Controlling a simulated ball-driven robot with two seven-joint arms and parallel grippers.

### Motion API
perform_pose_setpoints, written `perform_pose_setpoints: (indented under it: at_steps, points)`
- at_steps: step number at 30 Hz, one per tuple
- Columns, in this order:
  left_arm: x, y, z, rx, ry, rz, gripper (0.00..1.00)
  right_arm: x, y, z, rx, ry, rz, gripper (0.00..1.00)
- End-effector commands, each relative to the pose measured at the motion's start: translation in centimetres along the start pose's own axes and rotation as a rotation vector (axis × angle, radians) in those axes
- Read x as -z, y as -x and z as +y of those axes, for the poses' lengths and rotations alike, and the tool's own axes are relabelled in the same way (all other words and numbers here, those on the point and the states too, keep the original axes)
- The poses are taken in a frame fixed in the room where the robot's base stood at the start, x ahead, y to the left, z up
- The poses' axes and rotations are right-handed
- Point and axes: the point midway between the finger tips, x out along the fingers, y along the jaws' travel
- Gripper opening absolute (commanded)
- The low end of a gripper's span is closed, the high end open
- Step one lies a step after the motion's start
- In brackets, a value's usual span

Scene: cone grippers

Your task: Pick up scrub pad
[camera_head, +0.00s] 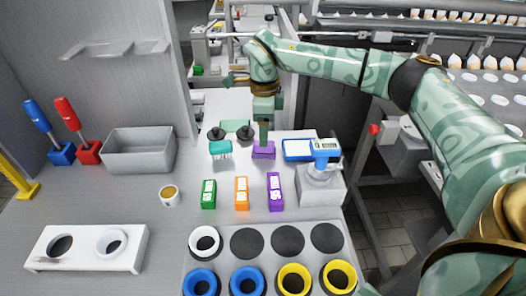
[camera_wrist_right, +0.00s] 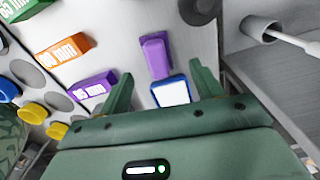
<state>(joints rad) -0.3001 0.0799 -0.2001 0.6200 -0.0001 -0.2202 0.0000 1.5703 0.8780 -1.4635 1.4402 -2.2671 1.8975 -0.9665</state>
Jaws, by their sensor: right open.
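A purple block with a raised ridge, which looks like the scrub pad (camera_head: 263,152), lies flat at the back middle of the grey worktop. It also shows in the right wrist view (camera_wrist_right: 156,55), just beyond and between the fingertips. My right gripper (camera_head: 264,143) points down over the pad in the head view, and its finger hides part of it. In the wrist view the right gripper (camera_wrist_right: 161,82) has its two green fingers wide apart with nothing held between them. I cannot tell whether a finger touches the pad. My left gripper is not in view.
A teal brush (camera_head: 220,148) lies left of the pad, with black round knobs behind it. Green, orange (camera_head: 241,193) and purple labelled blocks stand in front. A grey bin (camera_head: 138,153) is at left.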

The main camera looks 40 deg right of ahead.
Motion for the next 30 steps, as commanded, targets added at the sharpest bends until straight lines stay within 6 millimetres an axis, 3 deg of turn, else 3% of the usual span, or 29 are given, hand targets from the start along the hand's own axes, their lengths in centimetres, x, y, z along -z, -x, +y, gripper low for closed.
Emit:
perform_pose_setpoints:
  at_steps: [5, 13, 20, 26, 30]
  points:
    - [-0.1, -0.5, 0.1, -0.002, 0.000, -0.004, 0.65, 0.0, -1.2, 0.0, -0.001, 0.001, -0.001, 0.65]
    - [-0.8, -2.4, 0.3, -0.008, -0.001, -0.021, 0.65, 0.0, -5.5, 0.2, -0.003, 0.001, 0.001, 0.65]
    - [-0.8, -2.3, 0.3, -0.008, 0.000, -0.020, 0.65, 0.0, -5.5, 0.2, 0.001, 0.001, -0.002, 0.65]
    - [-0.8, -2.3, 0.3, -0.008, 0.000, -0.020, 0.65, 0.0, -5.5, 0.2, 0.001, 0.001, -0.001, 0.17]
    - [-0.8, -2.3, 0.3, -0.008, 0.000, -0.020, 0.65, 0.0, -5.5, 0.2, 0.001, 0.001, -0.001, 0.17]
